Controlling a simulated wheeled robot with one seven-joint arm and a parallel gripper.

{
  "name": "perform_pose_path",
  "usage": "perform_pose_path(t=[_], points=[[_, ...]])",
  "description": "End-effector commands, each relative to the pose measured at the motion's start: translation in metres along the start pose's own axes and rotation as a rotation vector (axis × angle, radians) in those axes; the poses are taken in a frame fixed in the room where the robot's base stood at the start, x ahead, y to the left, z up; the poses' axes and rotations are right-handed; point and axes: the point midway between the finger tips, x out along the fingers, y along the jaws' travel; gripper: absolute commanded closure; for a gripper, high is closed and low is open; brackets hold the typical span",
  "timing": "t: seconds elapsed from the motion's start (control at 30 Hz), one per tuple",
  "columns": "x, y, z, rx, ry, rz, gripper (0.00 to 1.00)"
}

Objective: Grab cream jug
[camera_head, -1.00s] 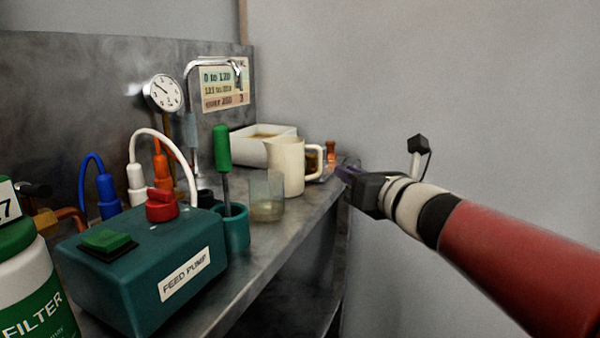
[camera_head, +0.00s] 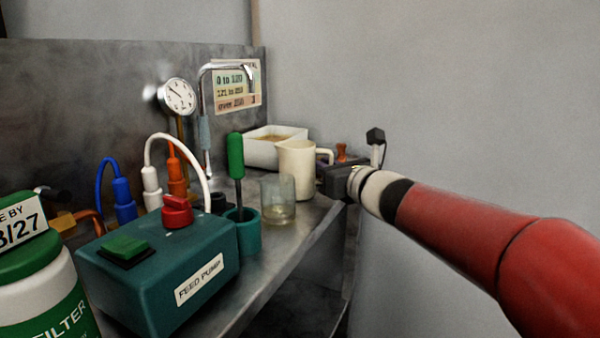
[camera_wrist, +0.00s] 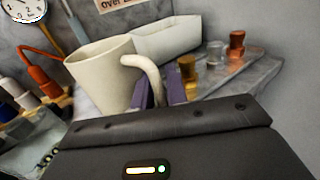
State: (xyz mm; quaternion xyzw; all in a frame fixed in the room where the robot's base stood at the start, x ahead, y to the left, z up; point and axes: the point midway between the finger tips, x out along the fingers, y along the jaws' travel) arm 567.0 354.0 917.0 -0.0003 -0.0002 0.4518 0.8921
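The cream jug (camera_head: 296,170) stands upright on the metal counter, its handle turned to the right, toward my gripper (camera_head: 326,178). In the wrist view the jug (camera_wrist: 100,75) is at the left centre, and its handle reaches down between the two purple fingers of my gripper (camera_wrist: 160,94). The fingers look apart, one on each side of the handle, with a gap showing on the right. The lower end of the handle is hidden behind the gripper body.
A glass beaker (camera_head: 278,199) stands close in front of the jug. A white tray (camera_head: 272,150) is behind it. Small amber and brown pieces (camera_wrist: 236,45) stand to the right in the wrist view. The feed pump (camera_head: 155,265) is at the front left; the wall is bare at right.

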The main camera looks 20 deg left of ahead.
Motion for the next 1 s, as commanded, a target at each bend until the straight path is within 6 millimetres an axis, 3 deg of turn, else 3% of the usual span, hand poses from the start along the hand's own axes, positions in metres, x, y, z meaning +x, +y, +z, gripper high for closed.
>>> perform_pose_path(t=[0.03,0.1,0.67,1.0], points=[[0.000,0.000,0.000,0.000,0.000,0.000,0.91],[0.000,0.000,0.000,0.000,0.000,0.000,1.00],[-0.001,0.000,0.003,0.000,-0.001,0.000,1.00],[-0.001,0.000,0.025,0.000,-0.003,0.000,1.00]])
